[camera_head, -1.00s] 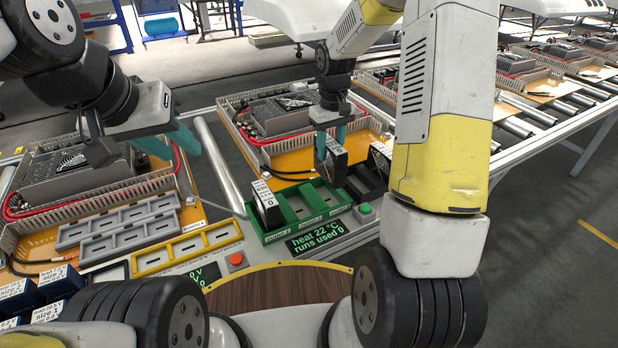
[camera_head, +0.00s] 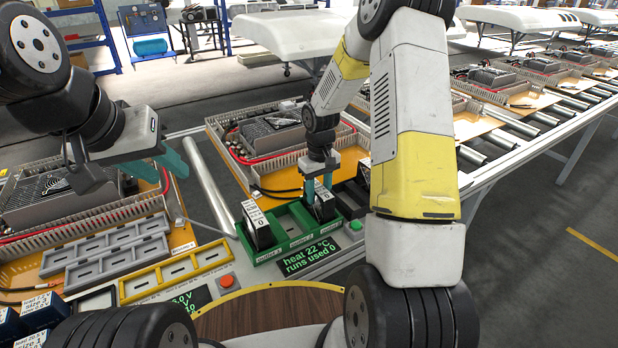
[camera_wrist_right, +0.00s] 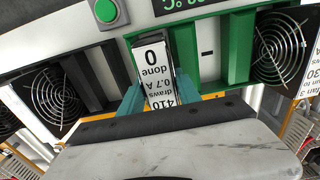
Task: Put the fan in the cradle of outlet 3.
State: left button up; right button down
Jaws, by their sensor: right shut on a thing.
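The green tray (camera_head: 258,258) holds three cradles, outlet 1 at its left and outlet 3 at its right. My right gripper (camera_head: 322,190) is shut on a black fan (camera_head: 325,208) with a white label, down at outlet 3. In the right wrist view the gripper (camera_wrist_right: 160,98) holds this fan (camera_wrist_right: 155,70) upright by its sides, within the end cradle. Whether it touches the cradle floor is hidden. Another fan (camera_head: 257,226) stands in outlet 1, and outlet 2 between is empty. My left gripper (camera_head: 178,162) is open and empty, above the left side of the bench.
Right of the tray stands a black rack (camera_head: 350,200) with another fan (camera_wrist_right: 50,95). A green button (camera_head: 356,226) and a display (camera_head: 310,258) sit in front. Grey (camera_head: 105,250) and yellow (camera_head: 180,268) racks lie at left. An orange unit tray (camera_head: 275,180) is behind.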

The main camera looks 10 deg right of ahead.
jog(key=c, duration=0.8)
grip_release()
jog(key=shift+c, duration=0.2)
notch_tip(320, 180, up, 12)
jog(key=s+r+m+t, duration=0.1)
jog(key=s+r+t, duration=0.2)
jog(key=s+r, duration=0.75)
jog(key=s+a+r+m+t+y, duration=0.1)
jog(key=s+r, duration=0.2)
jog(key=s, duration=0.4)
jog(key=s+a+r+m+t+y, duration=0.1)
jog(key=s+r+t, duration=0.1)
jog(key=s, duration=0.4)
jog(key=shift+v, duration=0.9)
jog(key=shift+a, duration=0.25)
